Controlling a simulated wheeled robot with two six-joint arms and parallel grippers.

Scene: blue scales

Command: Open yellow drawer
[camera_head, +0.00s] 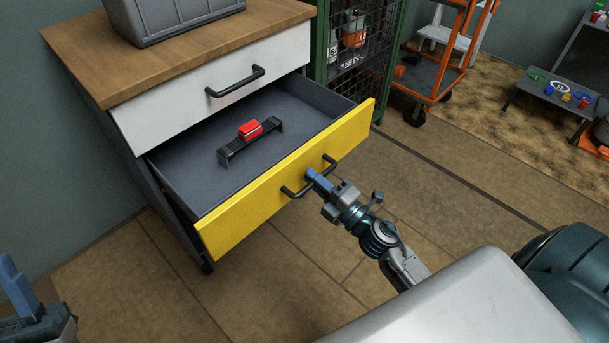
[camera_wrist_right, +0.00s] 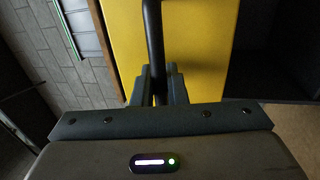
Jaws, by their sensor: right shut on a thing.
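The yellow drawer (camera_head: 236,218) stands pulled well out of the wooden-topped cabinet in the head view, its dark grey inside showing. Its black bar handle (camera_head: 296,192) is on the yellow front. My right gripper (camera_head: 311,176) is at this handle, shut on it. In the right wrist view the handle bar (camera_wrist_right: 153,45) runs down between the two fingers (camera_wrist_right: 161,85), with the yellow front (camera_wrist_right: 200,45) behind it. Inside the drawer lie a red block (camera_head: 250,129) and a black bracket-like piece (camera_head: 233,151). My left gripper (camera_head: 20,285) is only partly in view at the lower left edge.
The white drawer (camera_head: 190,98) above is shut. A grey bin (camera_head: 175,22) stands on the cabinet top (camera_head: 80,45). A green mesh locker (camera_head: 327,60) and an orange cart (camera_head: 430,85) stand to the right. Floor in front of the drawer is clear.

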